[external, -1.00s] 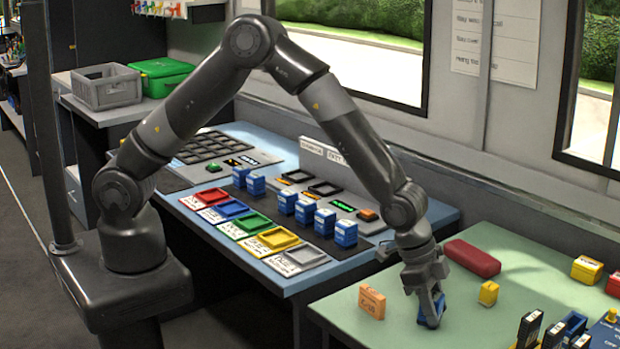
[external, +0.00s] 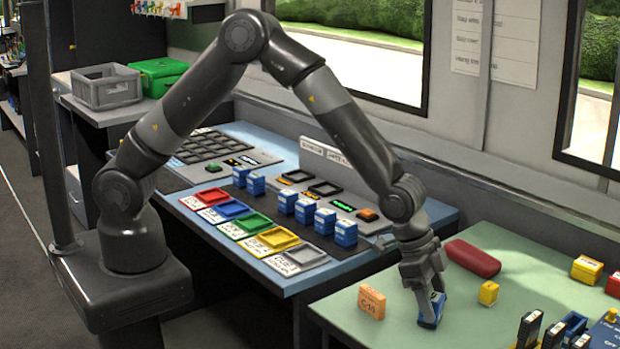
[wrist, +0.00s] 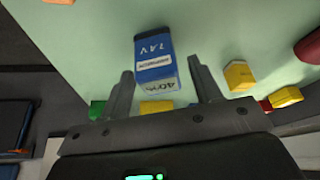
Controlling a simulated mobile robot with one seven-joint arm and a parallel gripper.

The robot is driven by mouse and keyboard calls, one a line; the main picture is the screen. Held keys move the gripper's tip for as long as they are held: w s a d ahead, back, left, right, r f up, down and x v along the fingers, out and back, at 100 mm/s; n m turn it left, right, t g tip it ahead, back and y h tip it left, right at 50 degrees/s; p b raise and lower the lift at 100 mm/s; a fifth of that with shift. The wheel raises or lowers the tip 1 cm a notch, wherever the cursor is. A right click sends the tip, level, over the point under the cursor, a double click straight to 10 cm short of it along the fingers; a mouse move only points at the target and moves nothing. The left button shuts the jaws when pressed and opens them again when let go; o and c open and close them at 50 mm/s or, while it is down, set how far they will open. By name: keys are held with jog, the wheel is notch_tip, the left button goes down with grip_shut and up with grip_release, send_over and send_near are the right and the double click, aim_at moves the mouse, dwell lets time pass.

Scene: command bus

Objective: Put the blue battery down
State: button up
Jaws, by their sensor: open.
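The blue battery (external: 432,310) stands on the green table, with a white label; in the wrist view the blue battery (wrist: 155,62) shows its labelled side and sits between and just beyond the fingertips. My gripper (external: 427,292) is open right above and around the battery's upper part in the external view. In the wrist view my gripper (wrist: 160,78) has its two fingers spread, with visible gaps on both sides of the battery.
The green table (external: 385,330) also holds an orange block (external: 372,302) to the left, a small yellow block (external: 489,293) to the right, a red case (external: 472,258) behind and a rack of dark and blue batteries (external: 560,330) at the right front. Bare tabletop lies between them.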

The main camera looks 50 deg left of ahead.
jog(key=v, duration=1.1)
jog(key=w+a+r+n+t+y, duration=0.15)
jog(key=a+r, duration=0.25)
jog(key=a, duration=0.5)
jog(key=w+a+r+n, duration=0.2)
jog(key=a+r, duration=0.3)
jog(key=a, duration=0.4)
jog(key=w+a+r+n+t+y, duration=0.15)
jog(key=a+r, duration=0.25)
jog(key=a, duration=0.5)
jog(key=s+a+r+n, duration=0.1)
jog(key=s+a+n, duration=0.3)
jog(key=s+a, duration=0.3)
jog(key=s+a+r+n+y, duration=0.1)
jog(key=s+a+n, duration=0.3)
jog(key=a, duration=1.3)
jog(key=s+r, duration=0.1)
jog(key=s, duration=0.3)
jog(key=shift+s+n+t, duration=0.2)
jog(key=shift+n+t, duration=0.1)
jog(key=shift+t, duration=0.1)
